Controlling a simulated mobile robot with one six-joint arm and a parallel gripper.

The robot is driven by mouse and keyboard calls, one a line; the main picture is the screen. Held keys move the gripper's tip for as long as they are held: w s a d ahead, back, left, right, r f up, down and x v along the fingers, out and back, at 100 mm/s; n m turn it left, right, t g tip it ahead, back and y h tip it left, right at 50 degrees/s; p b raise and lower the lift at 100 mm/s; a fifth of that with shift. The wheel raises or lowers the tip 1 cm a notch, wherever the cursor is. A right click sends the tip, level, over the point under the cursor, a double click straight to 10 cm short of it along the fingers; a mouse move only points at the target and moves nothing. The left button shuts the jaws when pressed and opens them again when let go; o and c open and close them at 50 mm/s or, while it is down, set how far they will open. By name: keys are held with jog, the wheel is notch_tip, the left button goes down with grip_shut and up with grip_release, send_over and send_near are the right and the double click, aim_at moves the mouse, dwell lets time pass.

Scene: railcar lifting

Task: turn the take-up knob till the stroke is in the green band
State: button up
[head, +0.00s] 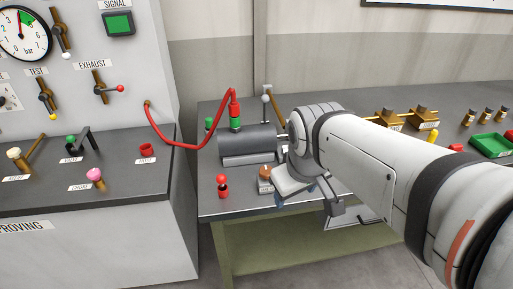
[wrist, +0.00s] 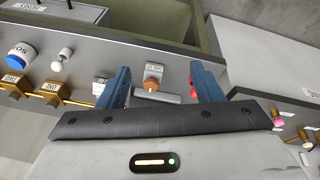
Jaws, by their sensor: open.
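A small brown knob with a pale label plate, probably the take-up knob, stands on the bench by the grey cylinder (head: 247,142). It shows in the head view (head: 265,172) just left of my gripper (head: 298,192). In the wrist view the knob (wrist: 151,84) lies between the two blue fingers of my gripper (wrist: 163,82), nearer the left one. The fingers are open, with a visible gap on both sides of the knob. The label is too small to read surely. I cannot make out a stroke scale or green band; my arm hides part of the cylinder's right side.
A red hose (head: 180,145) runs from the panel to a red and green fitting (head: 235,110) on the cylinder. A red knob (head: 223,186) stands at the bench's front left. Brass valves (head: 390,117) and a green tray (head: 490,143) lie right.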

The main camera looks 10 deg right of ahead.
jog(key=shift+o, duration=0.7)
jog(key=w+f+n+h+b, duration=0.1)
jog(key=w+f+n+b, duration=0.3)
jog(key=w+n, duration=0.8)
jog(key=shift+w+a+f+h, duration=0.35)
jog(key=shift+w+f, duration=0.15)
jog(key=shift+f, duration=0.1)
jog(key=n+b, duration=0.4)
jog(key=n, duration=0.7)
send_near(266, 170)
jog(key=shift+n+h, duration=0.3)
jog(key=shift+h, duration=0.25)
jog(key=x, duration=0.5)
jog(key=a+x, duration=0.1)
jog(key=x, duration=0.2)
jog(key=shift+w+d+f, duration=0.1)
jog(key=shift+d+f, duration=0.05)
jog(key=shift+f, duration=0.3)
jog(key=shift+c, duration=0.2)
jog(key=c, duration=0.9)
